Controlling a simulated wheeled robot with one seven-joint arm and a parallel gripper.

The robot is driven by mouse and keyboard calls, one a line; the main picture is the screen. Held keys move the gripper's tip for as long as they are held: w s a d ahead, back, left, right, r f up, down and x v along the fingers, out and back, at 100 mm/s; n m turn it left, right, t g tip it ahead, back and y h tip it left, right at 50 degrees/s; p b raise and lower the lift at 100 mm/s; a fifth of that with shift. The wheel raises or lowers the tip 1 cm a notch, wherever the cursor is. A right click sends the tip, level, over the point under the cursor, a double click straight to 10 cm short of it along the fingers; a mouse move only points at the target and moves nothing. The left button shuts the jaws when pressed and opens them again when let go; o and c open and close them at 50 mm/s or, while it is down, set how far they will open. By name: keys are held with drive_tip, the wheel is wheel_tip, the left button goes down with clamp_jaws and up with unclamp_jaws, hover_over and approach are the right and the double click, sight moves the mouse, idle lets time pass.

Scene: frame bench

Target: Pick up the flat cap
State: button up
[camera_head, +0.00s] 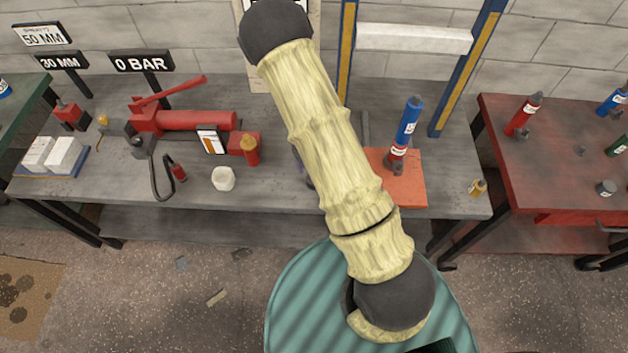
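No thing in view is plainly marked as the flat cap. A short dark grey cylinder (606,187) with a pale label stands on the red-topped table at the right and may be it. A smaller dark piece (580,149) lies behind it to the left; its shape is too small to tell. My arm crosses the middle of the picture and hides part of the grey bench. My gripper is not in view.
The grey bench (270,185) carries a red hydraulic pump (195,120), a white cup (223,178), a blue-and-red cylinder (407,125) on an orange plate (415,185) and a small brass piece (478,187). A red cylinder (523,115) stands on the red-topped table (545,170).

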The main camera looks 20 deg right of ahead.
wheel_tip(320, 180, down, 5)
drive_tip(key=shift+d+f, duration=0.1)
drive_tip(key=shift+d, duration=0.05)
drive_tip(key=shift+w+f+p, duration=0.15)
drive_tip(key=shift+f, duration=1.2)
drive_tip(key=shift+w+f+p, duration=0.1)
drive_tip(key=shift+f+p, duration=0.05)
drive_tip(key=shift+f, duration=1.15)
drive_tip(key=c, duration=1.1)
